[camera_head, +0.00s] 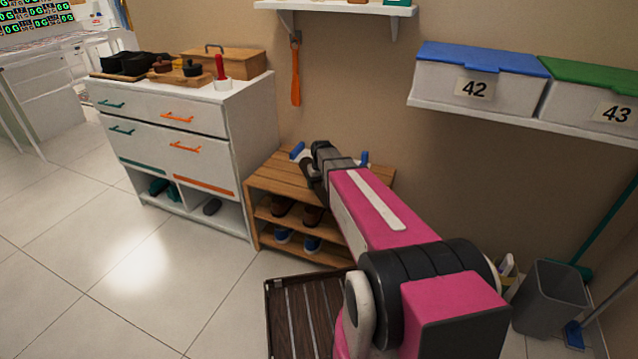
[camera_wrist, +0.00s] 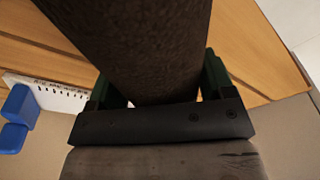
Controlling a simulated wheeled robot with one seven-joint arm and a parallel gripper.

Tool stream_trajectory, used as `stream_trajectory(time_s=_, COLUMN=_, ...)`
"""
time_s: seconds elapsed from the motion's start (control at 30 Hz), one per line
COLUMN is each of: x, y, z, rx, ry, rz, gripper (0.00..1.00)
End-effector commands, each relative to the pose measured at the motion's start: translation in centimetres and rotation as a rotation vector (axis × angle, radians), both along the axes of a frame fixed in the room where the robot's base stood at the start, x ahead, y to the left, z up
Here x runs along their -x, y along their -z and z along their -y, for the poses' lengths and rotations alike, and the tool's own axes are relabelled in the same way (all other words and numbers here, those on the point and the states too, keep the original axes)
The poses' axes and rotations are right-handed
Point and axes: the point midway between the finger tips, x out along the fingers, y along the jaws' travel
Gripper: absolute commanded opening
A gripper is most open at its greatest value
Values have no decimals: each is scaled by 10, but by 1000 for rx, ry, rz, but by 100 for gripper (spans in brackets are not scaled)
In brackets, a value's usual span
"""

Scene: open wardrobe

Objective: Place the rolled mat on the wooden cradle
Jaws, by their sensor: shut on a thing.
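The rolled mat (camera_wrist: 140,45) shows in the wrist view as a thick dark brown, speckled roll. It fills the space between the dark green fingers of my gripper (camera_wrist: 162,82), which is shut on it. The slatted wooden top (camera_wrist: 245,40) of the low shoe rack lies behind the mat in the wrist view. In the head view my arm reaches over this rack (camera_head: 274,172) and covers part of its top. I cannot pick out the wooden cradle for sure in either view.
A white drawer cabinet (camera_head: 250,125) stands left of the rack. A shelf with bins 42 and 43 (camera_head: 480,88) hangs to the right. A dark slatted tray (camera_head: 300,312) lies on the floor.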

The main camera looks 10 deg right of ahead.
Motion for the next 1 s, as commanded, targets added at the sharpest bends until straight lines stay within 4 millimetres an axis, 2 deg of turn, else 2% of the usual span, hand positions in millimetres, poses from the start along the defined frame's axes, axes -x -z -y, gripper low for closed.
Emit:
stream_trajectory(time_s=0.2, x=0, y=3, z=0, rx=0, ry=0, rz=0, gripper=45)
stream_trajectory(time_s=0.23, x=0, y=3, z=0, rx=0, ry=0, rz=0, gripper=82)
stream_trajectory(time_s=0.3, x=0, y=3, z=0, rx=0, ry=0, rz=0, gripper=100)
stream_trajectory(time_s=0.57, x=0, y=1, z=0, rx=0, ry=0, rz=0, gripper=100)
stream_trajectory(time_s=0.67, x=1, y=-5, z=0, rx=0, ry=0, rz=0, gripper=100)
stream_trajectory(time_s=1.0, x=11, y=-63, z=2, rx=1, ry=0, rz=1, gripper=100)
